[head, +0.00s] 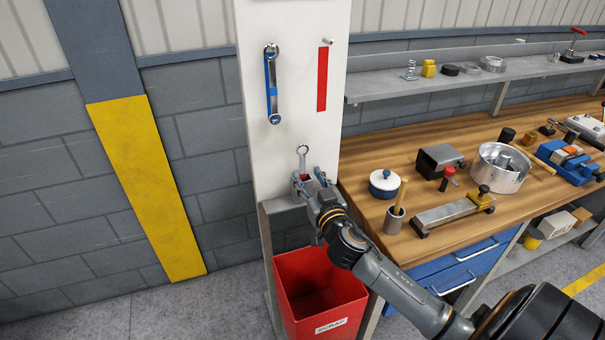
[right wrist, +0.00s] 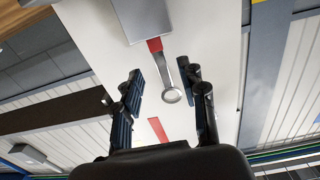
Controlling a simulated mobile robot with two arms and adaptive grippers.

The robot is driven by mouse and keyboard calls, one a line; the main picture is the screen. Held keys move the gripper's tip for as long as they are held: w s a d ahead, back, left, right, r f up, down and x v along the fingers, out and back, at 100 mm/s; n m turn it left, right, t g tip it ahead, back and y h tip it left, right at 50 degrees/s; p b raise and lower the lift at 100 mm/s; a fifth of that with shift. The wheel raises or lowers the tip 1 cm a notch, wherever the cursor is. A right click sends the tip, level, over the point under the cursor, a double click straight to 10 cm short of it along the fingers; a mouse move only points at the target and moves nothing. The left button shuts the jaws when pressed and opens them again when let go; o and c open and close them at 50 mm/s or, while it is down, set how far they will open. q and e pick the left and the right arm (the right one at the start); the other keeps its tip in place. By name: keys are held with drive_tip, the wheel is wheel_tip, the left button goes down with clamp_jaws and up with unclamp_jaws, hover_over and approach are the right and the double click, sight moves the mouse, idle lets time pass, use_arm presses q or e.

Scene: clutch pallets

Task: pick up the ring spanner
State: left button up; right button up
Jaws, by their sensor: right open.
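The grey metal ring spanner (head: 303,152) stands upright against the white panel (head: 290,100), ring end up in the head view. My right gripper (head: 309,179) is open at its lower part, which the fingers partly hide. In the right wrist view the ring spanner (right wrist: 173,94) shows between the two open fingers, nearer the right-hand one, over a red strip. I cannot tell whether a finger touches it. My left gripper is not in view.
A larger spanner (head: 272,85) hangs on a blue marking on the panel, beside an empty red marking (head: 322,78). A red scrap bin (head: 318,290) stands below. A wooden bench (head: 360,170) to the right holds a pot (head: 500,168), a lidded jar (head: 384,184) and several tools.

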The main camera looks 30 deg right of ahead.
sight(303, 169)
drive_tip(key=x, duration=0.3)
drive_tip(key=shift+w+p, duration=0.2)
drive_tip(key=shift+p, duration=0.1)
drive_tip(key=shift+s, duration=0.1)
clamp_jaws()
wheel_tip(303, 169, up, 10)
idle(0.4)
